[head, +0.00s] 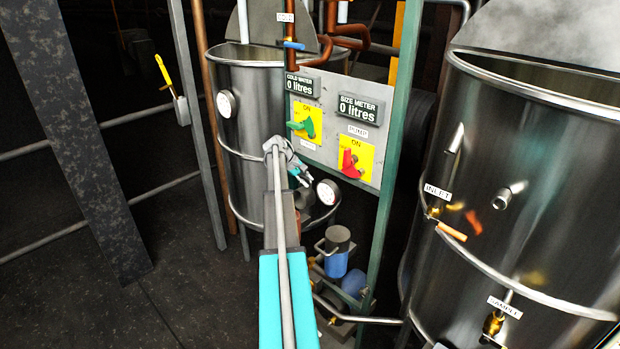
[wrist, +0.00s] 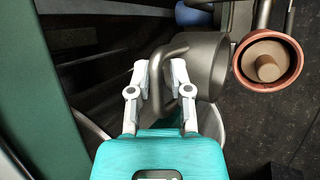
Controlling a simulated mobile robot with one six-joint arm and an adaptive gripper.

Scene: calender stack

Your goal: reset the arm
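My arm reaches forward in the head view, and my gripper (head: 303,176) is in front of the control panel's lower left edge, beside the near tank. In the wrist view my gripper (wrist: 160,72) has its two pale fingers apart, with a gap between the tips. A dark grey cylinder with a curved handle (wrist: 205,68) shows behind and between the fingertips.
The control panel (head: 335,125) has a green lever (head: 302,127) and a red lever (head: 350,163). A steel tank (head: 260,90) stands behind; a larger one (head: 540,180) stands right. A pump (head: 337,252) sits low beneath the panel. The floor at left (head: 190,290) is open.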

